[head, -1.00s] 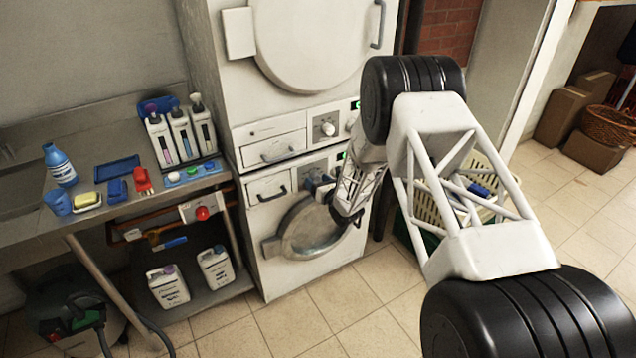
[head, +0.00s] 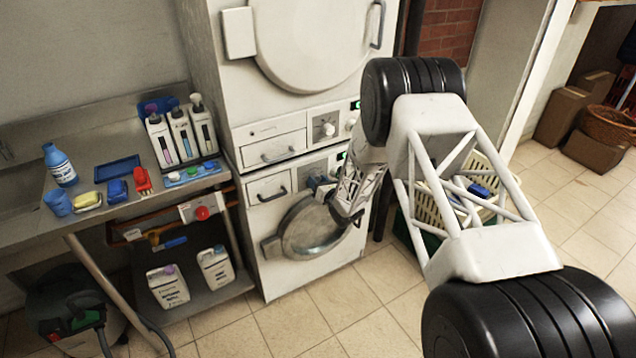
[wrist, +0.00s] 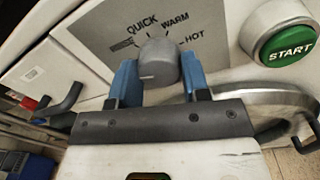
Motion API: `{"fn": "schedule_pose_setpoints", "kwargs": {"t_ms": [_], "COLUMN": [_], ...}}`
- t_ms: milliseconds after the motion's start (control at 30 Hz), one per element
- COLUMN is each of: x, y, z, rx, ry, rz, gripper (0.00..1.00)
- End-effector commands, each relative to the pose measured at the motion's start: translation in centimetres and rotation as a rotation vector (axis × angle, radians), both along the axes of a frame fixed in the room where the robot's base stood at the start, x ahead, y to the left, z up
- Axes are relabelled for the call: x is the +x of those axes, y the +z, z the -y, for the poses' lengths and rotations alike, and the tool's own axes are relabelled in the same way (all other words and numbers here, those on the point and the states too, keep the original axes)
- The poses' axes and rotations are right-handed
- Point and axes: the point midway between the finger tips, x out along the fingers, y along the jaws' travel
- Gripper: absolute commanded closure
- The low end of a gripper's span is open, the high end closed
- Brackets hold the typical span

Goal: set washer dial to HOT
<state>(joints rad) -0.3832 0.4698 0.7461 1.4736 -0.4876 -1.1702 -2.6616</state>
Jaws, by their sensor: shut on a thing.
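The washer (head: 285,275) is the lower of two stacked white machines in the head view. In the wrist view its grey dial (wrist: 157,62) sits on a grey panel (wrist: 105,36) with labels QUICK, WARM and HOT, HOT being at the right. My gripper (wrist: 160,72) has its blue fingers on both sides of the dial and is shut on it. I cannot clearly tell which label the dial points to. In the head view my gripper (head: 324,187) is at the washer's front, and my arm hides the dial there.
A green START button (wrist: 286,42) is just right of the dial panel. The washer's round door (head: 312,228) is below my gripper. A bench with bottles and boxes stands at the left. A laundry basket (head: 425,205) is partly behind my arm. Tiled floor in front is clear.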

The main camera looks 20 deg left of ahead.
Motion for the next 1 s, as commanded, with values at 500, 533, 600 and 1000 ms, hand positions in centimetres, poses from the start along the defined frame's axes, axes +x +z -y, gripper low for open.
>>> {"fn": "schedule_pose_setpoints", "kwargs": {"t_ms": [500,533,600,1000], "x": [-0.10,-0.09,-0.08,-0.10], "y": [-0.13,-0.13,-0.08,-0.06], "z": [-0.01,-0.02,-0.04,-0.08], "rx": [0.294,0.314,0.362,0.632], "ry": [0.000,0.000,0.001,0.000], "rz": [-0.296,-0.316,-0.363,-0.631], "gripper": [0.81,0.81,0.81,0.81]}}
